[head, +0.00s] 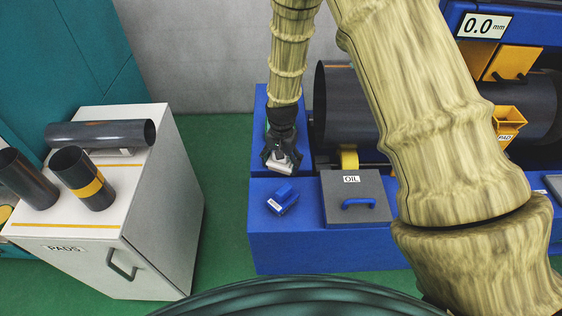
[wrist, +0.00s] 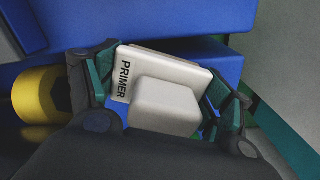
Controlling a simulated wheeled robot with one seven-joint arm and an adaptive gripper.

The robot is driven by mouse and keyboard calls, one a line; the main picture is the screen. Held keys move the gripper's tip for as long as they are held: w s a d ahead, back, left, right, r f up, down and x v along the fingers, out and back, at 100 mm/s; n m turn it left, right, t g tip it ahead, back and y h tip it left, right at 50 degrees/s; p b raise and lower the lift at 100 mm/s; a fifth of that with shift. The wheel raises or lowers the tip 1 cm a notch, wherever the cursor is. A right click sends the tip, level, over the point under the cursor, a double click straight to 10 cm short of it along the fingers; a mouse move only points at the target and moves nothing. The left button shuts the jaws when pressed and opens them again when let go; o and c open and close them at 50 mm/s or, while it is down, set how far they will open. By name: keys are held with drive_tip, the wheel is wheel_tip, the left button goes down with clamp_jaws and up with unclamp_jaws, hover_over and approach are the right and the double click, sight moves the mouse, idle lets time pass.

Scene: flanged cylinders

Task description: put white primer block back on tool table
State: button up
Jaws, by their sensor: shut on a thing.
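The white primer block (wrist: 170,105) has a raised middle and a "PRIMER" label in the wrist view. My gripper (wrist: 160,82) is shut on it, with one finger on each side. In the head view my gripper (head: 281,155) points down over the blue bench's left part, with the white block (head: 284,168) between its fingers. I cannot tell whether the block touches a surface. No table is labelled as the tool table; the blue bench (head: 285,248) has bare room at its front left.
A blue block (head: 283,200) lies on the bench, left of a grey OIL lid (head: 356,198) with a blue handle. A large dark cylinder (head: 340,105) and a yellow roller (head: 348,158) are behind. A white PADS cabinet (head: 155,215) carrying dark cylinders stands left across green floor.

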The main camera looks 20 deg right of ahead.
drive_tip(key=shift+f, duration=0.25)
drive_tip(key=o, duration=1)
drive_tip(key=shift+w, duration=0.1)
drive_tip(key=shift+c, duration=0.2)
drive_tip(key=shift+r, duration=0.1)
drive_tip(key=shift+r+b, duration=1.85)
drive_tip(key=shift+r, duration=4.25)
